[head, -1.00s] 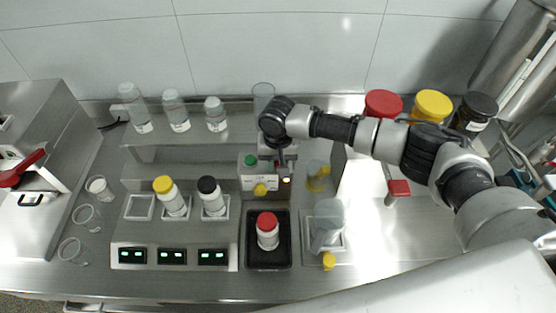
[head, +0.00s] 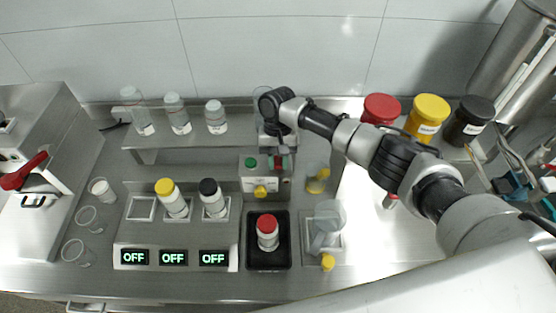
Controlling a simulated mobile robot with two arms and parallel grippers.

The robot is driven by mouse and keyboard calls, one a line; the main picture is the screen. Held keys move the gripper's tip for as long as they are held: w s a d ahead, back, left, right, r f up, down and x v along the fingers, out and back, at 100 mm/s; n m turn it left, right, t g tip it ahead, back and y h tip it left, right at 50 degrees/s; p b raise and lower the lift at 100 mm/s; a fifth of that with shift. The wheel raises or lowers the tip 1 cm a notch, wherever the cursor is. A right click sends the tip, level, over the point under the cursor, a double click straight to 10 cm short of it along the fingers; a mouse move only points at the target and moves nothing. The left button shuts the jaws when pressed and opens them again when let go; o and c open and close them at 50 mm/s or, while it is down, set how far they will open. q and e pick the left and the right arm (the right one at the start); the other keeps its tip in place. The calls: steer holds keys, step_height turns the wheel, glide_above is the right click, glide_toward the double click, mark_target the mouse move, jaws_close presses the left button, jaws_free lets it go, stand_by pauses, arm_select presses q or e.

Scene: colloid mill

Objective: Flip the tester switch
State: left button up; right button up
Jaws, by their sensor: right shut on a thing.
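The tester box (head: 256,181) stands at the middle of the bench, with a green button (head: 251,163), a yellow knob (head: 261,191) and a small red switch part (head: 281,162) at its upper right. My right gripper (head: 279,148) reaches in from the right and points down at the red part. It is shut on that switch part, though its fingertips are small and partly hidden by the wrist. Three displays (head: 173,257) on the front left panel read OFF. My left gripper is not in view.
A red-capped bottle (head: 267,232) stands in a black tray (head: 252,262) in front of the box. Yellow-capped (head: 172,198) and black-capped (head: 213,197) bottles stand left. A clear container (head: 327,228) stands right. Large red, yellow and black-lidded jars (head: 427,115) are behind my arm.

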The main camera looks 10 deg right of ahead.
steer(key=o, duration=0.9)
steer(key=b+v, duration=0.3)
steer(key=v, duration=0.8)
steer(key=shift+f, duration=0.1)
